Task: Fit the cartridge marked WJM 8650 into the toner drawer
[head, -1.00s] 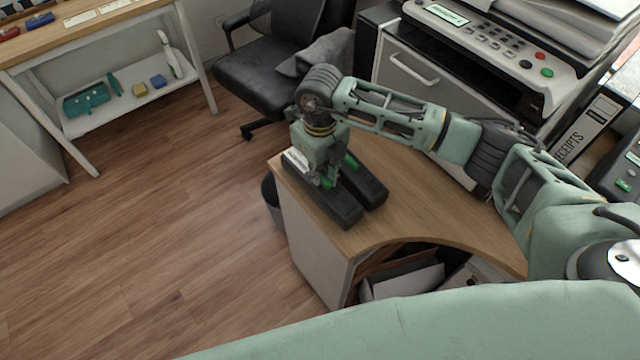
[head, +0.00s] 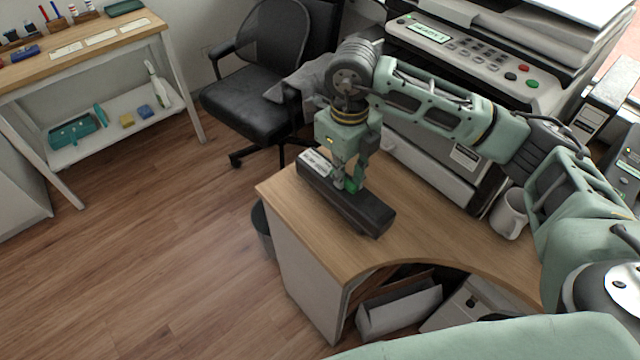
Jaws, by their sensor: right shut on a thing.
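A long black cartridge (head: 372,212) with a white label at its far left end is in my right gripper (head: 347,186). The gripper is shut on a green part on top of it. The cartridge appears to be held just above the wooden desk; the label is too small to read. A second cartridge, seen earlier, cannot be made out now. My left gripper is out of view.
The desk (head: 430,235) is clear in front of the cartridge. A white mug (head: 510,216) stands at its right. A binder (head: 588,120) is beside the printer. A black chair (head: 255,100) is behind, and a side table (head: 95,42) is at the far left.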

